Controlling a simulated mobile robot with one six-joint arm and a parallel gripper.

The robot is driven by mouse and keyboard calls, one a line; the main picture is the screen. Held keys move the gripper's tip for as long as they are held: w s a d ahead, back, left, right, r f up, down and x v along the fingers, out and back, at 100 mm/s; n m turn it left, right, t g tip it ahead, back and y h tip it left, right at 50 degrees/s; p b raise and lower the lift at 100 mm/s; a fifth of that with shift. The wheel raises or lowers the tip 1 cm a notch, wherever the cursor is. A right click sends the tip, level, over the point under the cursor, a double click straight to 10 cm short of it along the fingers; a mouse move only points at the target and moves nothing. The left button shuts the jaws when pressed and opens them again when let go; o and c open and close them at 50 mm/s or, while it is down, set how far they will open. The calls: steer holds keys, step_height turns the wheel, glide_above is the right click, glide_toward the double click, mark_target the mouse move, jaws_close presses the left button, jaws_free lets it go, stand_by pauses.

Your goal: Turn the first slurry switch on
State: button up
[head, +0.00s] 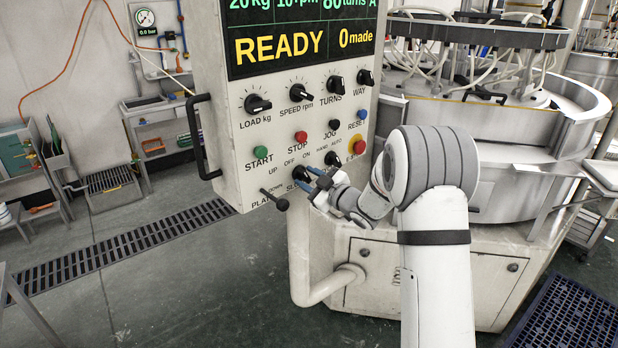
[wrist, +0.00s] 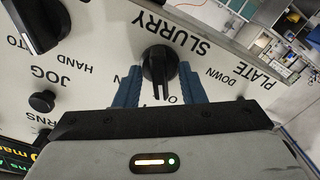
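The slurry switch (wrist: 158,72) is a black rotary knob on the pale panel, below the SLURRY label in the panel's inverted wrist view. Its grip bar stands nearly vertical in that view. My gripper (wrist: 160,75) has one blue finger on each side of the knob, with a narrow gap showing at both sides. In the head view my gripper (head: 315,182) is at the panel's lower edge, and the switch (head: 300,171) is partly hidden behind it. The OFF and ON marks are mostly covered by the fingers in the wrist view. Which mark the knob points to is unclear.
The plate lever (head: 276,200) sticks out left of my gripper. A hand/auto knob (head: 332,159) and the red emergency button (head: 357,146) are close on the right. The display (head: 290,40) reads READY. A bent pipe (head: 310,270) runs below the panel.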

steer(key=shift+c, duration=0.6)
jaws_close()
steer(key=shift+m, duration=0.4)
steer(key=shift+m+b, duration=0.4)
steer(key=shift+m, duration=0.5)
steer(key=m, duration=0.3)
steer(key=shift+m, duration=0.3)
steer(key=m+p, duration=0.1)
steer(key=m, duration=0.4)
steer(key=shift+m, duration=0.3)
